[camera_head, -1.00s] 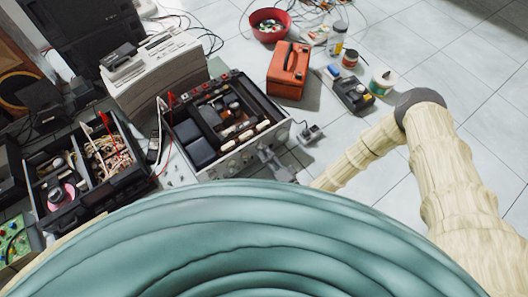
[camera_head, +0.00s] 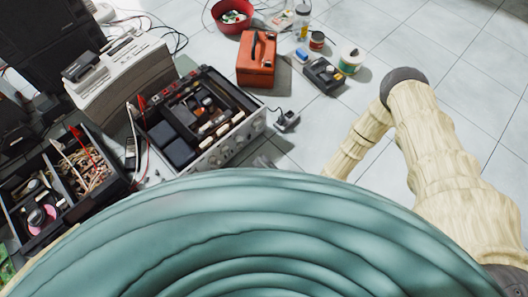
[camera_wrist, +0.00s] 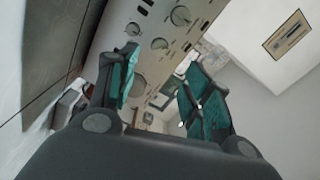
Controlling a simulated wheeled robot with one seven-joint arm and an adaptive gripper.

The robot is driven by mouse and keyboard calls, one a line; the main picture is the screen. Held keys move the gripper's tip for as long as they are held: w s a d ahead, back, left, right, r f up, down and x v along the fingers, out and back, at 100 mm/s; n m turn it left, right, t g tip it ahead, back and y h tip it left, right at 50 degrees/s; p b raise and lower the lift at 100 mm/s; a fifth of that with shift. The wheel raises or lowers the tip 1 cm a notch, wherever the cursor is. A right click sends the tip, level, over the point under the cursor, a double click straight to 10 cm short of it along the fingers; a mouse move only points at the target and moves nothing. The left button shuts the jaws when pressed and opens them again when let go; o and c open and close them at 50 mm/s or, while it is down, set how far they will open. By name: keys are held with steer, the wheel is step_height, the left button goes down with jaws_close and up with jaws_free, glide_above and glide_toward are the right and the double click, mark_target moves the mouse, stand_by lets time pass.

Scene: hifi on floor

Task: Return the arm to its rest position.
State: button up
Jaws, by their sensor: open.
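My gripper (camera_wrist: 161,66) is open in the wrist view, with its two teal-padded fingers apart and nothing between them. Beyond the fingers is the knobbed front panel of the hifi unit (camera_wrist: 160,22). In the head view my pale, ribbed arm (camera_head: 432,140) rises on the right and bends down at a dark elbow. Its forearm runs down to the left behind my teal body, and the gripper is almost wholly hidden there. The open-topped hifi (camera_head: 238,137) stands on the floor just beyond, left of the forearm.
A black compartment box (camera_head: 62,205) with cables and parts lies at left. A beige machine (camera_head: 120,85) stands behind the hifi. An orange case (camera_head: 257,60), a red bowl (camera_head: 232,14), a multimeter (camera_head: 324,76) and small jars lie at the back. Tiled floor (camera_head: 450,60) is clear at right.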

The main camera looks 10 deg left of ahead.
stand_by(0.3)
steer(key=s+d+f+n+g+h, duration=0.1)
steer(key=s+d+n+g+h, duration=0.1)
steer(key=s+d+g+h, duration=0.3)
steer(key=s+d+f+n+g+h, duration=0.1)
steer(key=d+h, duration=0.2)
steer(key=d, duration=0.5)
steer(key=s+d+r+g+h+p, duration=0.1)
steer(key=s+d+r+g+h, duration=0.25)
steer(key=s+d, duration=0.35)
steer(key=s+d+r+g+h, duration=0.25)
steer(key=s+d+r, duration=0.3)
steer(key=d, duration=0.35)
step_height(320, 180, up, 37)
steer(key=t+p, duration=0.1)
steer(key=p, duration=3.6)
steer(key=shift+a+f+n+p, duration=0.15)
steer(key=shift+a+n+p, duration=0.05)
steer(key=shift+n+p, duration=0.2)
